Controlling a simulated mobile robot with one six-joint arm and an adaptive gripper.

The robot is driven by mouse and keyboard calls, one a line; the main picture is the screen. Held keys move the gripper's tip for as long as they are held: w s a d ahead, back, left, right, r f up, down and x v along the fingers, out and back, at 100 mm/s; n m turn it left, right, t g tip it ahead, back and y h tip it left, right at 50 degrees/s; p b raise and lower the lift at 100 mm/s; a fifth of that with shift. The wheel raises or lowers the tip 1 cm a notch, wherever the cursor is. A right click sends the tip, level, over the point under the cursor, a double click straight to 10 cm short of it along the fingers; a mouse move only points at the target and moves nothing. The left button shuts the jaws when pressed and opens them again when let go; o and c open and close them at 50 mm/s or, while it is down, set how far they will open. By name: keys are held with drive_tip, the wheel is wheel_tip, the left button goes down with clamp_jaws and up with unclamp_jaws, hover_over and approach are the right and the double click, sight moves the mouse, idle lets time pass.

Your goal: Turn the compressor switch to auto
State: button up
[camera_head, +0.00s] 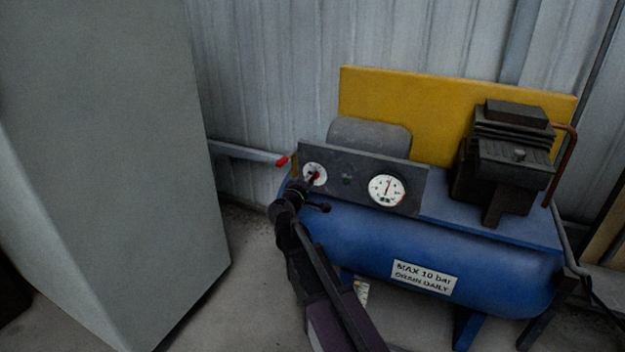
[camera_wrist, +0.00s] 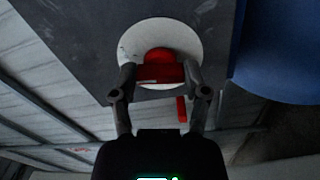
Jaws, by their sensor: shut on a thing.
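The compressor switch is a red knob (camera_wrist: 158,62) on a round white plate (camera_wrist: 180,32) in the wrist view. It also shows small in the head view, where the white plate (camera_head: 308,168) sits at the left end of the dark panel (camera_head: 347,160). My gripper (camera_wrist: 160,72) has one finger on each side of the knob's red bar and is shut on it. In the head view my gripper (camera_head: 313,183) partly covers the knob. Any position marks on the plate are too small to read.
A white pressure gauge (camera_head: 387,190) is right of the switch on the panel. A red lever (camera_head: 282,161) sticks out close to the panel's left edge. The blue tank (camera_head: 480,262) lies below. A tall grey cabinet (camera_head: 120,150) stands at left, with bare floor between.

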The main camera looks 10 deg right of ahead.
drive_tip(key=shift+w+m, duration=0.1)
drive_tip(key=shift+m, duration=2)
drive_tip(key=o, duration=1.2)
drive_tip(key=shift+c, duration=0.2)
drive_tip(key=v, duration=1.2)
